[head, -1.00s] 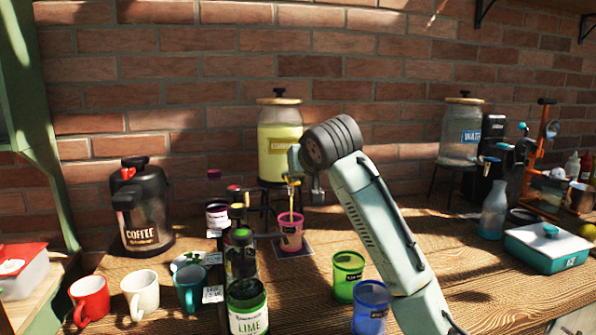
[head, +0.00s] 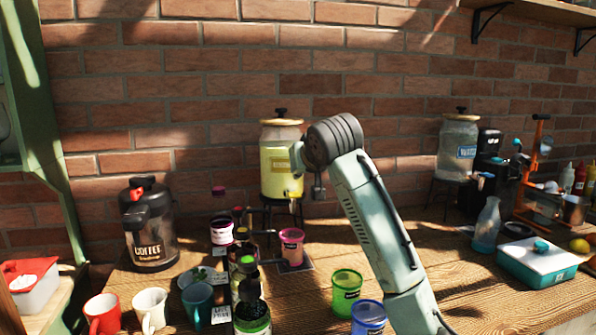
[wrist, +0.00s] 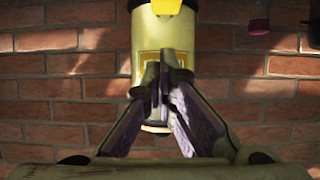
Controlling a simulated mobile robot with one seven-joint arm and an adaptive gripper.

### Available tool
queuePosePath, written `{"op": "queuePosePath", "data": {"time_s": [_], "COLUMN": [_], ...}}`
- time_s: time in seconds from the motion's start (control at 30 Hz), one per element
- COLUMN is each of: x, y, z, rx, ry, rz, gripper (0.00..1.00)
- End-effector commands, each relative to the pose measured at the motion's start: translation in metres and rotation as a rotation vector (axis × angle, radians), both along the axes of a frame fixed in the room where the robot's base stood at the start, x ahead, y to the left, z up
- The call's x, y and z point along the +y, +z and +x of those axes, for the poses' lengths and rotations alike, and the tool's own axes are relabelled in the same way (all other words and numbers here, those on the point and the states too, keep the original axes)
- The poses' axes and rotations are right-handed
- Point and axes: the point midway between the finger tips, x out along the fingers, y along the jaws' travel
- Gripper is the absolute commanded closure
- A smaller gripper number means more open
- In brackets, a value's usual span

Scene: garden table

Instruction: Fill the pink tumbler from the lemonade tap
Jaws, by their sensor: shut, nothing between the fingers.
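The lemonade dispenser (head: 281,172) is a glass jar of yellow drink on a dark stand against the brick wall. Its tap (head: 291,195) is at the lower front, and I see no stream from it. The pink tumbler (head: 291,250) stands upright below the tap on a dark mat (head: 303,266). I cannot read its fill level clearly. My gripper (wrist: 162,78) is shut and empty in the wrist view, in front of the jar's label. In the head view my wrist is beside the jar and largely hides the fingers.
A green tumbler (head: 346,292) and a blue tumbler (head: 368,318) stand near my arm. Several dark bottles (head: 247,290) stand in front and left of the pink tumbler. Mugs (head: 150,308) and a coffee urn (head: 149,225) are at left, a water dispenser (head: 457,150) at right.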

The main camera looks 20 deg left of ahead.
Motion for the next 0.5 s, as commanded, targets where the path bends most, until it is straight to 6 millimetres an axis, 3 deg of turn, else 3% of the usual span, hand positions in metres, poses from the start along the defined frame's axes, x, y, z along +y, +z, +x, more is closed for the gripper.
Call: {"op": "queuePosePath", "data": {"time_s": [0.2, 0.5], "x": [-0.023, -0.039], "y": [0.032, 0.059], "z": [-0.036, -0.059], "rx": [-0.010, -0.007], "ry": [0.000, 0.001], "rz": [0.003, 0.002], "gripper": [1.00, 1.00]}}
